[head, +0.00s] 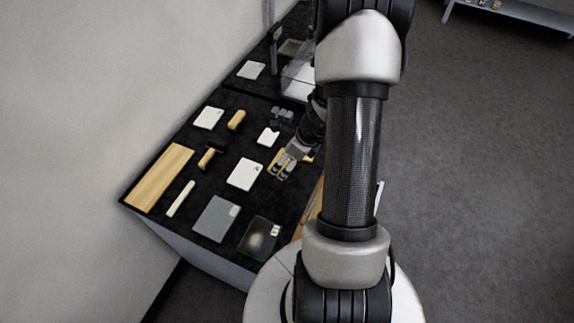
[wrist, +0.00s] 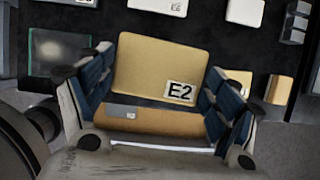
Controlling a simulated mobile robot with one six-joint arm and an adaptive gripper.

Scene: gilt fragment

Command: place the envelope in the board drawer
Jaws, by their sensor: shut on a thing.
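The tan envelope (wrist: 150,65) carries a white label reading E2 and lies between the blue-padded fingers of my gripper (wrist: 158,92) in the wrist view. My gripper is shut on it. A brown strip with a small grey tag shows along its near side; I cannot tell whether this is part of the envelope. In the head view my gripper (head: 285,161) is at the right part of the black tabletop, with the tan envelope (head: 276,174) partly hidden by the fingers. An orange-brown edge (head: 311,208) shows at the table's right side, mostly behind my arm; I cannot tell if it is the board drawer.
The black table (head: 150,203) holds a wooden board (head: 160,178), a grey panel (head: 216,219), a glass plate (head: 260,237), a white card (head: 244,174) and several small pieces. A clear case (head: 298,80) stands at the back. Open floor (head: 480,180) lies right.

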